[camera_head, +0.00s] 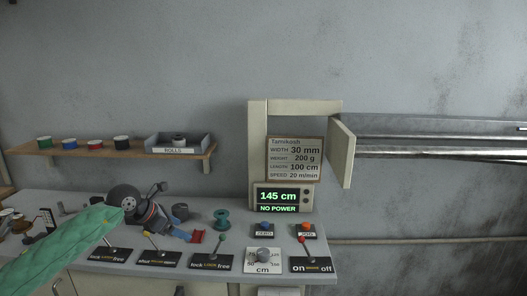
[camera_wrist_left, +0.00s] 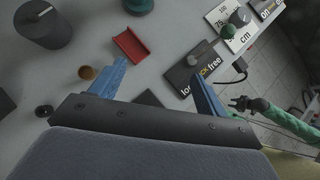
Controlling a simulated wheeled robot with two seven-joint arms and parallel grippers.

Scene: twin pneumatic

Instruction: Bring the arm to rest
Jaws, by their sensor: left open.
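My left arm in its green sleeve comes in from the left in the head view. Its gripper (camera_head: 172,231) is over the worktop, with blue fingers pointing right and down near a red channel-shaped piece (camera_head: 197,236). In the left wrist view the gripper (camera_wrist_left: 160,72) has its two blue fingers spread wide, with nothing between them. The red piece (camera_wrist_left: 131,46) lies beyond the left finger, and a lock/free lever plate (camera_wrist_left: 180,75) lies by the right finger. A green-sleeved arm with a small dark gripper (camera_wrist_left: 243,103), seemingly my right, shows at the right; its jaws are too small to judge.
The worktop (camera_head: 324,270) carries several lever plates, a dial (camera_head: 263,256) and a green spool (camera_head: 222,218). A display (camera_head: 283,197) reads 145 cm, NO POWER. A shelf (camera_head: 130,152) holds coloured rolls. Metal rails (camera_head: 430,146) run right. Space above the worktop is mostly clear.

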